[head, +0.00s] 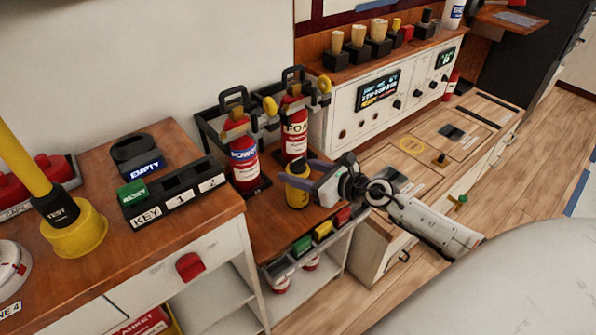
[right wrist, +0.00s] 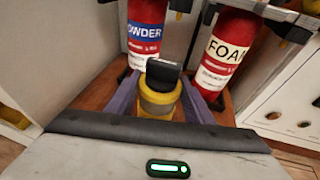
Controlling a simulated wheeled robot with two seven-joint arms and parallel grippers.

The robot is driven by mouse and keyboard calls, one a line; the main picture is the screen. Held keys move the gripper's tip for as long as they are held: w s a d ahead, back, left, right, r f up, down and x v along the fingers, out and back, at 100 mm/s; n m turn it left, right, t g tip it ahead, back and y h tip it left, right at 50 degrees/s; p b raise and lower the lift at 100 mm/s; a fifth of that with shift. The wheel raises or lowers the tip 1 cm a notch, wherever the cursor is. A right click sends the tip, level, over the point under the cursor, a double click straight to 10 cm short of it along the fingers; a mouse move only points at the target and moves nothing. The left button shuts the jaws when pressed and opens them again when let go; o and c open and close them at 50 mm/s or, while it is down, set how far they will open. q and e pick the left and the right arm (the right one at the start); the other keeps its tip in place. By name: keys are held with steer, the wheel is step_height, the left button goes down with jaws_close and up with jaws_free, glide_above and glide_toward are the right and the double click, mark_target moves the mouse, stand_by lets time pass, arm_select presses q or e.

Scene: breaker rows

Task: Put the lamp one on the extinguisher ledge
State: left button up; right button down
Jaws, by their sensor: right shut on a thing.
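The lamp (head: 298,190), a small yellow cylinder with a dark top, is upright at the front of the extinguisher ledge (head: 262,212). In the right wrist view the lamp (right wrist: 160,104) is between the purple fingers of my right gripper (right wrist: 160,98), which is shut on it. In the head view my right gripper (head: 306,176) reaches in from the right. The lamp's base looks at or very near the ledge top; I cannot tell whether it touches. Its number is not clearly readable. My left gripper is not in view.
Behind the lamp stand the red POWDER extinguisher (head: 242,160) and FOAM extinguisher (head: 294,132) in dark brackets. Coloured bins (head: 302,245) line the ledge's front. A KEY rack (head: 172,198) and EMPTY holder (head: 136,155) are on the left counter. A white control panel (head: 385,100) stands right.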

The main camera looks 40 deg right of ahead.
steer(key=c, duration=0.9)
jaws_free()
steer(key=shift+r+p, duration=0.3)
steer(key=shift+p, duration=0.1)
steer(key=v, duration=1.1)
steer(key=s+a+f+n+g, duration=0.1)
steer(key=s+a+f+n, duration=0.4)
steer(key=n, duration=0.6)
steer(key=s+a+f+n+g, duration=0.2)
steer(key=s+a+f+n, duration=0.4)
steer(key=a+n, duration=0.4)
steer(key=s+a+f+n+g+h, duration=0.1)
steer(key=s+a+f+n, duration=0.5)
steer(key=n, duration=0.8)
steer(key=shift+s+a+f+g+b, duration=0.1)
steer(key=shift+a+f+g+b, duration=0.1)
steer(key=shift+a+f+g, duration=0.25)
steer(key=shift+s+a+f+g+b, duration=0.1)
steer(key=shift+a+f+g+b, duration=0.15)
steer(key=shift+a, duration=0.45)
